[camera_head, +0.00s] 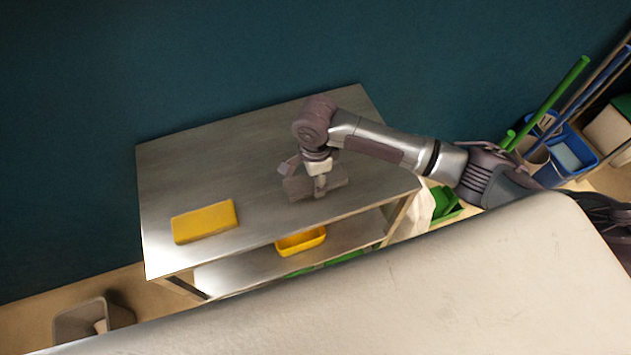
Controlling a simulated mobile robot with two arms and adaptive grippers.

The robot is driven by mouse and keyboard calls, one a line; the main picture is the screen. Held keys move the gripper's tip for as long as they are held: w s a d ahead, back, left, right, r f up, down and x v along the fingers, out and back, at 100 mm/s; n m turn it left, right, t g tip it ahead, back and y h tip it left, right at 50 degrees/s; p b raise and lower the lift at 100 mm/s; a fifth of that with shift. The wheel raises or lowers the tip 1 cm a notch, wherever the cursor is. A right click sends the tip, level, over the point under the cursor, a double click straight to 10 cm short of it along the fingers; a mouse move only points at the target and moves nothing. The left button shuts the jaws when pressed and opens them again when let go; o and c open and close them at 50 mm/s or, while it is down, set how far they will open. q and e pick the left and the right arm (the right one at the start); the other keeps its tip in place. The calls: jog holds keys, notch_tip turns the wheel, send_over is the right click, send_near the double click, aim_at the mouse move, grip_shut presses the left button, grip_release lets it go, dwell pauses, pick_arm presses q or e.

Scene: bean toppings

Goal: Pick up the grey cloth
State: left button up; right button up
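The grey cloth (337,179) lies flat on the metal table (250,145), right of the table's middle. My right gripper (305,177) points down over the cloth's left part and hides some of it. Its fingers are spread apart, with one fingertip in front of the cloth's surface. I cannot tell whether the fingers touch the cloth. My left gripper is not in view.
A yellow cloth (205,222) lies at the table's left. A yellow tray (300,241) stands on the lower shelf. A grey bin (82,322) is on the floor at lower left. A blue bucket (572,155) with tools stands at right.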

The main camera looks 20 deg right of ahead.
jog(key=s+d+r, duration=0.8)
jog(key=shift+d+r+b, duration=0.25)
jog(key=shift+b, duration=0.2)
